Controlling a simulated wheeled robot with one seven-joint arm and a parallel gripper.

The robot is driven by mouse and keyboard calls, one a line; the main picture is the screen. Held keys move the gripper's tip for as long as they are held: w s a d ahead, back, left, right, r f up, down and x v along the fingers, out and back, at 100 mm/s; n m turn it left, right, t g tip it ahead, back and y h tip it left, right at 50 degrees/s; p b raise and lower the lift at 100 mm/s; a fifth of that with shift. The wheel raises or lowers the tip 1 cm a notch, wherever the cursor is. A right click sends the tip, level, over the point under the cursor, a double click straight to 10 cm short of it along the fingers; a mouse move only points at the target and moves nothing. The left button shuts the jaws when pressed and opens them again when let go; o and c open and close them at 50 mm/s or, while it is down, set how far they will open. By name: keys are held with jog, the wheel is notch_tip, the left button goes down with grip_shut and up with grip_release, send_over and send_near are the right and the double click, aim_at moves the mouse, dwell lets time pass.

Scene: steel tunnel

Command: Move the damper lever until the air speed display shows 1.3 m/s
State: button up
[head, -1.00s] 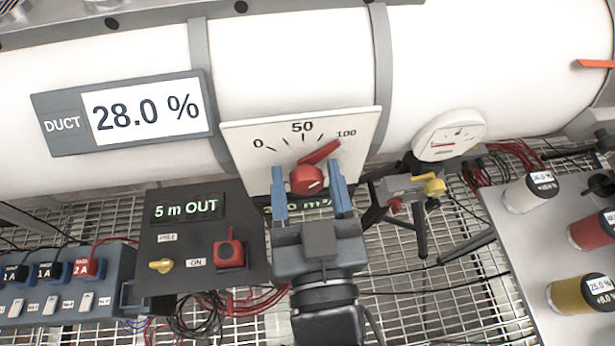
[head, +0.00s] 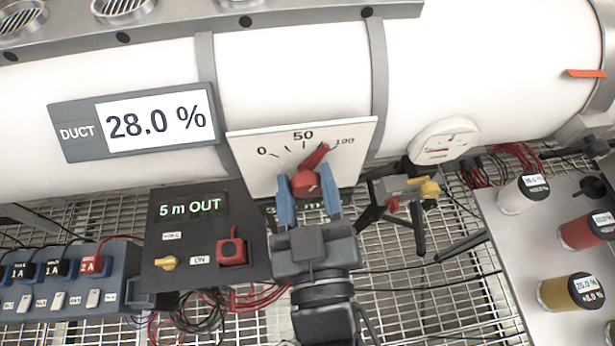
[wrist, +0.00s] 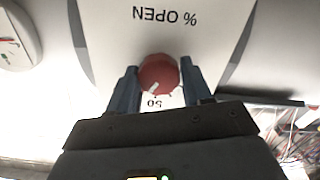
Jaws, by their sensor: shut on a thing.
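The damper lever (head: 317,158) is a red pointer with a round hub on a white dial plate (head: 352,150) marked 0, 50 and 100. It points between 50 and 100. My gripper (head: 307,193) is shut on the lever's red hub, with a blue finger on each side. In the wrist view the red hub (wrist: 158,74) sits between the two fingers, below upside-down "% OPEN" lettering. A display with green characters (head: 312,208) below the dial is mostly hidden behind my gripper, and its reading cannot be made out.
A duct display (head: 160,122) reads 28.0 %. A dark box (head: 200,235) showing "5 m OUT" carries a yellow knob and a red switch, left of my gripper. A round gauge (head: 443,142) and a clamp with a yellow knob (head: 429,188) are to the right. Several capped jars stand far right.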

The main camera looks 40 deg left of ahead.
jog(key=o, duration=1)
jog(key=b+v, duration=0.1)
jog(key=v, duration=0.6)
jog(key=shift+s+d+b, duration=0.25)
jog(key=shift+d+b, duration=0.05)
jog(key=shift+b, duration=0.05)
jog(key=shift+d, duration=0.1)
